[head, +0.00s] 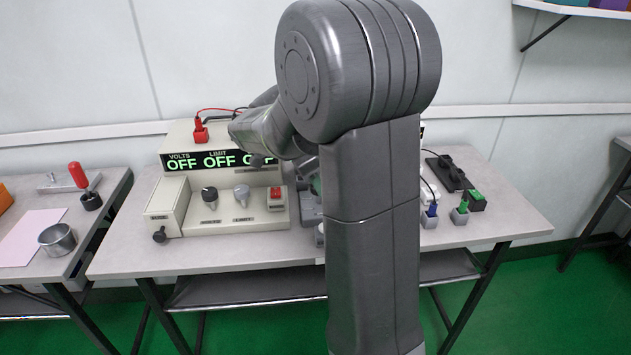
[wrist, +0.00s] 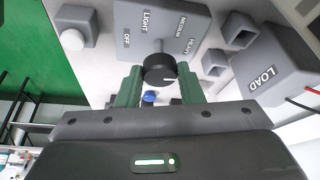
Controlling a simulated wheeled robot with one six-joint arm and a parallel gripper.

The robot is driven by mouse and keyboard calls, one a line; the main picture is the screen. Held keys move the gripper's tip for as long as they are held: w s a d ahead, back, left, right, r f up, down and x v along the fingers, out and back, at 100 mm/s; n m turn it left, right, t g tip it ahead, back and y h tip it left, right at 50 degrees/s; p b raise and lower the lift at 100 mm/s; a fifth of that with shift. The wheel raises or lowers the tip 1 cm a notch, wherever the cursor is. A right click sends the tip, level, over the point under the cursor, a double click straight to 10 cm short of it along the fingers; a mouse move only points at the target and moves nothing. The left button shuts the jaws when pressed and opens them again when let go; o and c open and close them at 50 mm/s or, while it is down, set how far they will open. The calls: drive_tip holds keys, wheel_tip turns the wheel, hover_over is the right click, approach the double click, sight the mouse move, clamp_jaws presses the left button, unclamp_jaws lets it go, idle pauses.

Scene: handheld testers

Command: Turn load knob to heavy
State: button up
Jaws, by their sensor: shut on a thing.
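The load knob (wrist: 158,70) is black and round with a short white mark at its right side. It stands on a grey panel (wrist: 150,42) labelled OFF, LIGHT, MEDIUM and HEAVY, in the wrist view. The white mark points right, roughly to the HEAVY side; the exact setting is hard to tell from this angle. My gripper (wrist: 161,80) has green fingers on either side of the knob and is shut on it.
A grey box labelled LOAD (wrist: 265,75) with red and black leads stands right of the knob. In the head view, a power supply (head: 222,163) reading OFF stands on the table (head: 270,255), left of my arm. Small blue and green connectors (head: 462,208) lie at right.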

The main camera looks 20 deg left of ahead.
drive_tip(key=shift+m, duration=0.5)
drive_tip(key=o, duration=1)
drive_tip(key=shift+a, duration=0.1)
drive_tip(key=p+v, duration=0.3)
drive_tip(key=v, duration=1.1)
drive_tip(key=shift+a, duration=0.15)
drive_tip(key=shift+w+f, duration=0.15)
drive_tip(key=shift+f, duration=0.05)
drive_tip(key=b+x, duration=0.1)
drive_tip(key=x, duration=0.5)
drive_tip(key=b+x, duration=0.2)
drive_tip(key=x, duration=0.5)
drive_tip(key=shift+d+f, duration=0.25)
drive_tip(key=shift+d, duration=0.1)
drive_tip(key=shift+r, duration=0.1)
